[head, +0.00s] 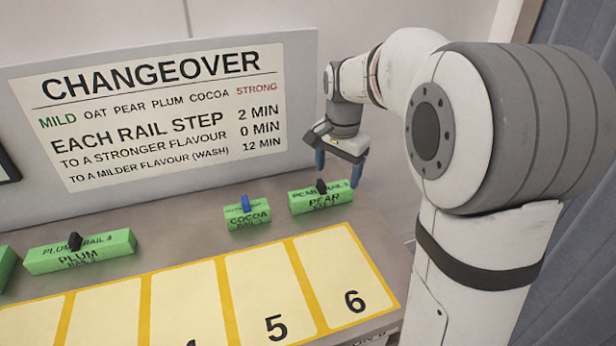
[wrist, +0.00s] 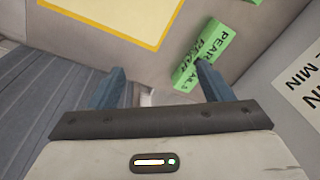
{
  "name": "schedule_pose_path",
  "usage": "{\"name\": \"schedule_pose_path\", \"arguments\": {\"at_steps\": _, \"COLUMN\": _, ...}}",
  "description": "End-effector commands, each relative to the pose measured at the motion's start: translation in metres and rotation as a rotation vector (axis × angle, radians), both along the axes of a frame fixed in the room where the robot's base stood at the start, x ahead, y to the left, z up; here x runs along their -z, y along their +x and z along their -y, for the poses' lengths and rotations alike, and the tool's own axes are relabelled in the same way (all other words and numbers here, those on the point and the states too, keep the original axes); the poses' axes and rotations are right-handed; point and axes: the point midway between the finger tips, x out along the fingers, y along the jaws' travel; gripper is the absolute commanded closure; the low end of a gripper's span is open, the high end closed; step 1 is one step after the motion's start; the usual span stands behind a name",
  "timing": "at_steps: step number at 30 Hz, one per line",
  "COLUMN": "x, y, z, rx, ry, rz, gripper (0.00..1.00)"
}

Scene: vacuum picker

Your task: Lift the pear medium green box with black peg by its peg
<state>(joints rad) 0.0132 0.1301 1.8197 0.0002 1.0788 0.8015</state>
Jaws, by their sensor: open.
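The green pear box (head: 322,198) lies at the right end of the row on the counter. Its short black peg (head: 321,186) stands up from its top. My gripper (head: 338,172) is open and empty above the box in the head view. In the wrist view the pear box (wrist: 190,72) appears by the right fingertip, which covers part of it. The space between my fingertips (wrist: 160,72) shows no peg, and I cannot make out the peg in that view.
The cocoa box (head: 247,214) with a blue peg lies just left of the pear box. The plum box (head: 80,252) with a black peg is farther left. Yellow-framed numbered slots (head: 343,262) lie empty in front. A changeover sign (head: 160,105) stands behind on an upright panel.

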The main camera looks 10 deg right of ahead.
Motion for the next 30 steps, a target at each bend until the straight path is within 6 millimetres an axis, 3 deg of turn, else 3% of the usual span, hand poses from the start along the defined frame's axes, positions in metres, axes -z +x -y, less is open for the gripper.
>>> {"name": "schedule_pose_path", "arguments": {"at_steps": 1, "x": 0.014, "y": 0.019, "z": 0.0, "rx": 0.055, "ry": 0.006, "rz": -0.016, "gripper": 0.27}}
{"name": "schedule_pose_path", "arguments": {"at_steps": 6, "x": 0.047, "y": 0.076, "z": 0.0, "rx": 0.263, "ry": 0.023, "rz": -0.056, "gripper": 0.27}}
{"name": "schedule_pose_path", "arguments": {"at_steps": 12, "x": 0.085, "y": 0.122, "z": -0.001, "rx": 0.458, "ry": 0.03, "rz": -0.093, "gripper": 0.27}}
{"name": "schedule_pose_path", "arguments": {"at_steps": 18, "x": 0.104, "y": 0.142, "z": -0.001, "rx": 0.551, "ry": 0.032, "rz": -0.108, "gripper": 0.27}}
{"name": "schedule_pose_path", "arguments": {"at_steps": 30, "x": 0.146, "y": 0.146, "z": -0.003, "rx": 0.562, "ry": 0.031, "rz": -0.113, "gripper": 0.27}}
